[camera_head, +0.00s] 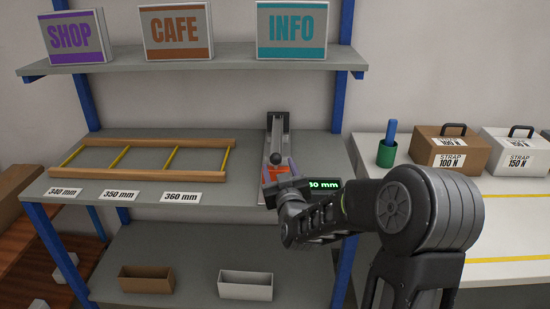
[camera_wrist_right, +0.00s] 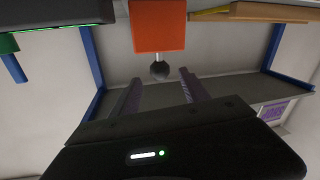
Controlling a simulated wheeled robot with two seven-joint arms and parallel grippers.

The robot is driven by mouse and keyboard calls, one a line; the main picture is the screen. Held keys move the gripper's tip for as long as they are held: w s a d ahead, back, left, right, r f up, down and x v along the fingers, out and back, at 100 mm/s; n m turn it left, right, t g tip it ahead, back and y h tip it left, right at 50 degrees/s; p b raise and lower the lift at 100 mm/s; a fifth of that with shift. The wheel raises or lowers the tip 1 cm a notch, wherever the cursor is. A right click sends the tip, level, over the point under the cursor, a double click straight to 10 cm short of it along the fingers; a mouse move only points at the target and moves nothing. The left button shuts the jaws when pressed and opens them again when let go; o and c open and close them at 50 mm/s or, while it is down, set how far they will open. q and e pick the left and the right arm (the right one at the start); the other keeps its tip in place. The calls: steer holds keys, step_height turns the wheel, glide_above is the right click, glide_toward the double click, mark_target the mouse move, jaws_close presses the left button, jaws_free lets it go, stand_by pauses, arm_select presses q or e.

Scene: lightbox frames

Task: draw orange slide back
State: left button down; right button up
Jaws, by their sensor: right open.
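The orange slide (camera_head: 273,174) sits on a grey rail fixture (camera_head: 279,124) on the bench, partly hidden by my right arm. A dark ball knob (camera_head: 275,158) stands at the slide. In the right wrist view the orange slide (camera_wrist_right: 157,25) is at the top, with its dark ball knob (camera_wrist_right: 159,71) towards the gripper. My right gripper (camera_wrist_right: 158,85) is open, its two fingers on either side of the knob's line. The knob appears just beyond the fingertips or between them; contact cannot be told. My left gripper is not in view.
A green-lit display (camera_head: 325,185) ends in "0 mm", partly covered by my arm. A wooden frame with yellow rungs (camera_head: 150,143) lies left on the bench (camera_head: 225,190) behind length labels. A green cup (camera_head: 387,153) and strap boxes (camera_head: 449,150) stand right.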

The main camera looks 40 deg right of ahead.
mark_target(277, 161)
steer(key=x, duration=0.5)
steer(key=shift+w+d+p, duration=0.15)
steer(key=shift+w+p, duration=0.2)
steer(key=shift+p, duration=0.05)
steer(key=shift+c, duration=0.4)
jaws_close()
stand_by(0.6)
